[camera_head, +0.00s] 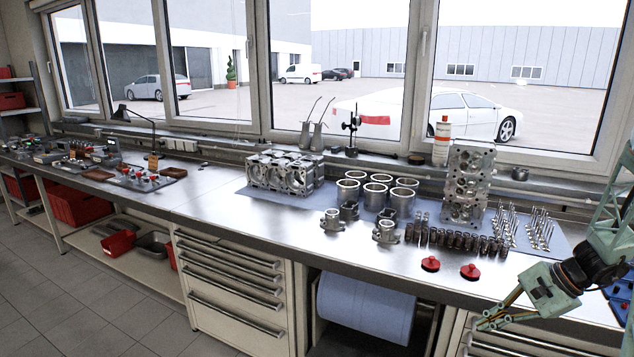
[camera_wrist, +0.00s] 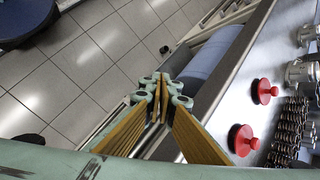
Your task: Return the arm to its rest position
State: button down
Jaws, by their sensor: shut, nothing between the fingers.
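My gripper (camera_head: 484,325) is at the lower right of the head view, in front of the workbench's front edge and a little below the top. Its yellow-brown fingers point left and down. In the wrist view the fingertips (camera_wrist: 160,80) meet, shut and empty, over the bench front and the floor. My green arm comes in from the right edge of the head view. Most of it is out of the frame.
Two red knobbed parts (camera_head: 430,264) lie near the bench edge close to my gripper. Valve springs (camera_head: 455,240), liners (camera_head: 376,196), an engine block (camera_head: 284,173) and an upright cylinder head (camera_head: 468,185) stand behind. A blue roll (camera_head: 365,308) hangs below. The floor (camera_head: 90,305) is clear.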

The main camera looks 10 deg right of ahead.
jog(key=s+a+r+n+g+h, duration=0.1)
jog(key=s+a+r+n, duration=0.3)
jog(key=a+r, duration=0.9)
jog(key=s+a+r+n+g+h, duration=0.1)
jog(key=s+a+r+n, duration=0.35)
jog(key=a+r, duration=0.8)
jog(key=s+a+r+n+h, duration=0.1)
jog(key=s+a+r+n, duration=0.3)
jog(key=s, duration=0.8)
jog(key=s+a+r+n+t+h+b, duration=0.1)
jog(key=s+a+r+n+h, duration=0.1)
jog(key=s+a, duration=0.5)
jog(key=shift+s+r+n+t+h, duration=0.3)
jog(key=shift+s+r+n, duration=0.8)
jog(key=shift+s, duration=1.8)
jog(key=shift+r+m, duration=0.25)
